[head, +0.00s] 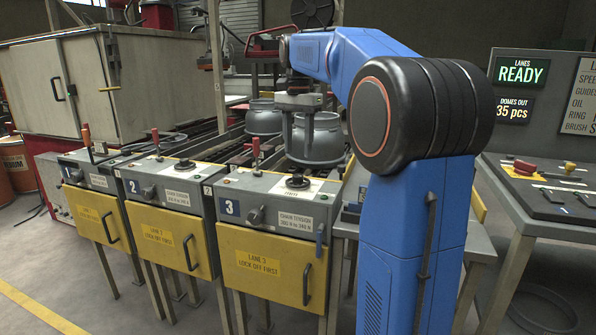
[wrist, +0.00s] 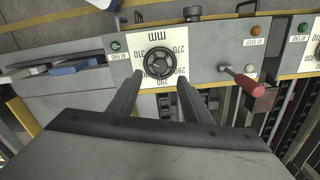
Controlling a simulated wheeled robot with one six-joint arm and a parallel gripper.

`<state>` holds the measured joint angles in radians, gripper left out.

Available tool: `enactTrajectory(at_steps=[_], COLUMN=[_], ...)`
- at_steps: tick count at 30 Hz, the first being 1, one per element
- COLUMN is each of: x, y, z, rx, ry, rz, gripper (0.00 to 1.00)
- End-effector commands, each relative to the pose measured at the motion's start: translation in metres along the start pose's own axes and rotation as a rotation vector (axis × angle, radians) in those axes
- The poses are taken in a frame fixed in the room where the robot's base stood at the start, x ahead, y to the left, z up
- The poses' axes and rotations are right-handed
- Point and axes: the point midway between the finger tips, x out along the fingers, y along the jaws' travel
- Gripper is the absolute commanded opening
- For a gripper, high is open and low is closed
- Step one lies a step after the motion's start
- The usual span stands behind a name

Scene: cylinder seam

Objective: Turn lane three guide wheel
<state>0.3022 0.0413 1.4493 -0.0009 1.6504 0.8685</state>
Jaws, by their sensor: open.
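The lane three guide wheel (head: 298,181) is a small black handwheel on top of the grey lane 3 cabinet, over a white scale plate. In the wrist view the wheel (wrist: 159,59) has spokes and a hub, and the plate (wrist: 146,41) reads mm with numbers around 270 to 310. My gripper (head: 298,150) is open and points down above the wheel. In the wrist view its two fingertips (wrist: 160,78) are apart, one to each lower side of the wheel, with nothing between them. They look above the wheel; the exact gap cannot be told.
A red-handled lever (wrist: 246,82) rises right of the wheel; it also shows in the head view (head: 255,150). Grey domed vessels (head: 264,118) stand behind. The sign (head: 521,71) reads LANES READY.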

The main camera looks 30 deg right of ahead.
Motion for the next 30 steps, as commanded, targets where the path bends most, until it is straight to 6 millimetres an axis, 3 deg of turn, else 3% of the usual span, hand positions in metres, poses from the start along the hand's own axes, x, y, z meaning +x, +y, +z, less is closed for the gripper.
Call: enactTrajectory(at_steps=[6,12,18,27,30], x=[0.039,0.066,0.077,0.079,0.079], y=[0.0,0.0,0.0,0.0,0.0], z=[0.001,0.0,0.0,0.0,0.0], rx=[0.0,0.0,0.0,0.0,0.0], ry=[-0.002,-0.001,0.0,0.001,0.001], rz=[0.003,0.002,0.001,0.001,0.0], gripper=[0.45,0.45,0.45,0.45,0.21])
